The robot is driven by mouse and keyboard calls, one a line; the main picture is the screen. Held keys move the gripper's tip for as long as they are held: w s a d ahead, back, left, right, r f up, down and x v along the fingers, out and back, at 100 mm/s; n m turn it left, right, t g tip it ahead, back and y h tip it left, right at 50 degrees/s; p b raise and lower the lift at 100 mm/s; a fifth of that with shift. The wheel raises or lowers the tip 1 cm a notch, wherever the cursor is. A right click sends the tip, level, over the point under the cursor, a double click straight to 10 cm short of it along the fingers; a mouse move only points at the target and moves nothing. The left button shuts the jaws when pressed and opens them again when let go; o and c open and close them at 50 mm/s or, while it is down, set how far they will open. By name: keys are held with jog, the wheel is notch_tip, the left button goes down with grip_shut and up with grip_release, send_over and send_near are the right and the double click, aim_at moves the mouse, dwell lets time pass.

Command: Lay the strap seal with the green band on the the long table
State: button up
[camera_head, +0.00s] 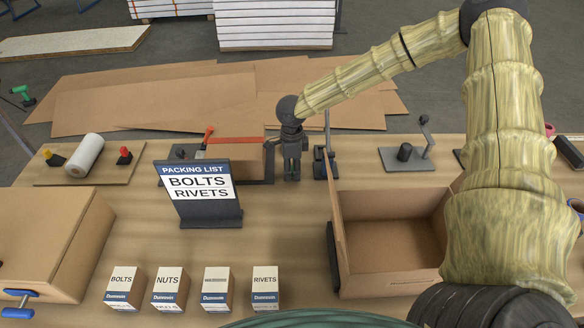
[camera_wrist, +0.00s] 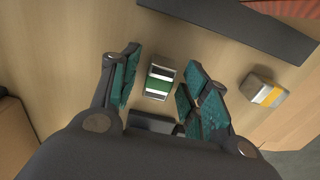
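The strap seal with the green band (camera_wrist: 158,86) is a small pale metal piece with a green stripe. In the wrist view it lies on the wooden surface between my fingers. My gripper (camera_wrist: 154,92) is open, with teal pads on both sides of the seal and a visible gap at each side. In the head view my gripper (camera_head: 292,172) points down over the far part of the long table (camera_head: 285,240), and I cannot make out the seal there. A second seal with a yellow band (camera_wrist: 266,92) lies to the right in the wrist view.
A box with an orange strap (camera_head: 236,141) stands left of my gripper. The packing list sign (camera_head: 200,193) is nearer. An open carton (camera_head: 390,243) is to the right, with a lever device (camera_head: 405,155) behind it. Several small labelled boxes line the front.

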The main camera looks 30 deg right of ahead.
aim_at(292, 169)
notch_tip(292, 169, up, 12)
jog(key=b, duration=0.2)
dwell(0.7)
jog(key=shift+r, duration=0.2)
